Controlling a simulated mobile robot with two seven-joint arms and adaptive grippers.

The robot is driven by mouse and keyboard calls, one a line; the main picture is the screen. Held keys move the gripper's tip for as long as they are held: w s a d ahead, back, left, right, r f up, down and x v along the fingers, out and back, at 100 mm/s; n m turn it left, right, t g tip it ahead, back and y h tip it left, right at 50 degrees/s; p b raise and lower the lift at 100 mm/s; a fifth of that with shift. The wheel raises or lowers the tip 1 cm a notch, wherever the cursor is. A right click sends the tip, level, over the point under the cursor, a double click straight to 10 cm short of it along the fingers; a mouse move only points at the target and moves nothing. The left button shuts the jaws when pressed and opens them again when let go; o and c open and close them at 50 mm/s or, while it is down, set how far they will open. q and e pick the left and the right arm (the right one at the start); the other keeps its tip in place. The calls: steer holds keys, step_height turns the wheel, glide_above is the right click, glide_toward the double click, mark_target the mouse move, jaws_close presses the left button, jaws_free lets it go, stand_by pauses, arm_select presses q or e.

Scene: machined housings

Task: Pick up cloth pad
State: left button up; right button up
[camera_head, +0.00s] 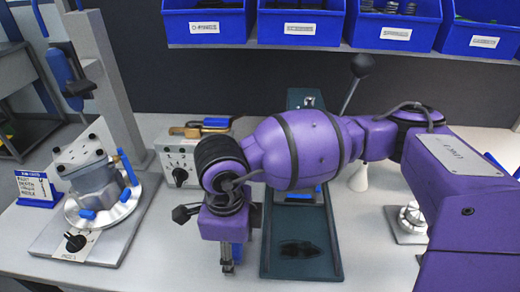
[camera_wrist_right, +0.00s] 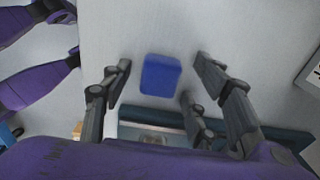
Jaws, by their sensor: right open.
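The cloth pad (camera_wrist_right: 160,75) shows in the right wrist view as a small blue rounded square lying flat on the pale bench. In the head view a bit of blue (camera_head: 237,252) shows behind my right gripper (camera_head: 227,262) and is mostly hidden by it. My right gripper points down over the bench. In the right wrist view its fingers (camera_wrist_right: 161,62) are spread wide, one on each side of the pad, with gaps on both sides. Nothing is between them in contact. The height above the pad is hard to tell. My left gripper is not in view.
A dark green tray (camera_head: 280,268) lies just right of the gripper. A metal fixture (camera_head: 98,190) with a dial stands at left, and a grey control box (camera_head: 178,163) behind. Blue bins (camera_head: 208,25) line the back shelf. The bench front is fairly clear.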

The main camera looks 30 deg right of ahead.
steer(key=shift+c, duration=0.5)
steer(key=shift+r, duration=0.1)
steer(key=c, duration=1)
